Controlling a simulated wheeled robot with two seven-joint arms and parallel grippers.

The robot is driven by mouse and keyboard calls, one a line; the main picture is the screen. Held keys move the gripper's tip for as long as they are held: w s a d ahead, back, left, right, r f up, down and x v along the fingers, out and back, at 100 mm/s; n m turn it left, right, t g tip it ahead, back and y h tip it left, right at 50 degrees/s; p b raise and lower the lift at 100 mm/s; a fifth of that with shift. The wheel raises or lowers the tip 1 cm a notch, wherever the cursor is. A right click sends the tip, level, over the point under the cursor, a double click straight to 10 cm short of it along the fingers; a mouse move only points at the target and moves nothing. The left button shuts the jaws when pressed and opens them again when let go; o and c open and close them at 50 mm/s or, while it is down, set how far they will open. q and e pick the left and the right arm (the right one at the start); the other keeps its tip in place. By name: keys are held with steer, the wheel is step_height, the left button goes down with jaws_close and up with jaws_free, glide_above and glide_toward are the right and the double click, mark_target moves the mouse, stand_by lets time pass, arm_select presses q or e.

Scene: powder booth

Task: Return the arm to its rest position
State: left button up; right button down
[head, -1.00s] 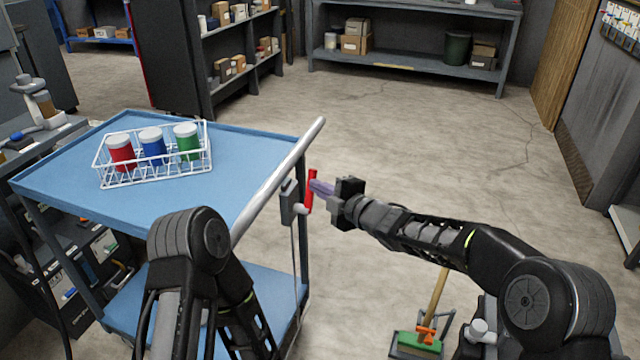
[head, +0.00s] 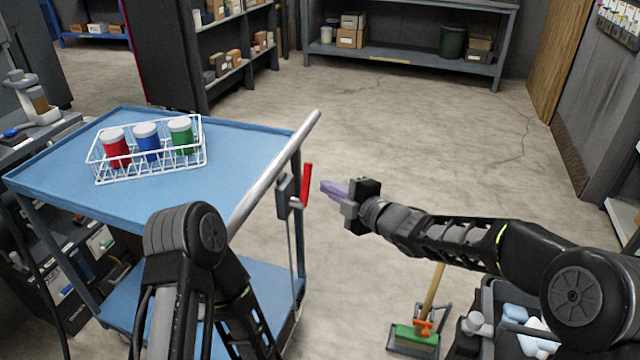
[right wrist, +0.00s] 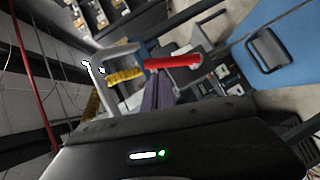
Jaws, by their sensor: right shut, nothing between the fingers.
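My right arm reaches in from the right in the head view. Its gripper (head: 336,189) is shut, with its purple fingers together and nothing between them. The fingers point left, a short gap away from the red lever (head: 306,185) on the cart's handle post. In the right wrist view the purple fingers (right wrist: 158,95) show in the middle, with the red lever (right wrist: 172,62) beyond their tips. My left arm stands folded at the lower middle of the head view, and its gripper does not show.
The blue cart (head: 240,135) carries a white wire basket (head: 150,175) with red, blue and green lidded jars. A green-headed broom (head: 415,335) stands below my right arm. Shelves (head: 400,75) line the back. The floor between is clear.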

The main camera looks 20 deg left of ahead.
steer(key=shift+v, duration=1.2)
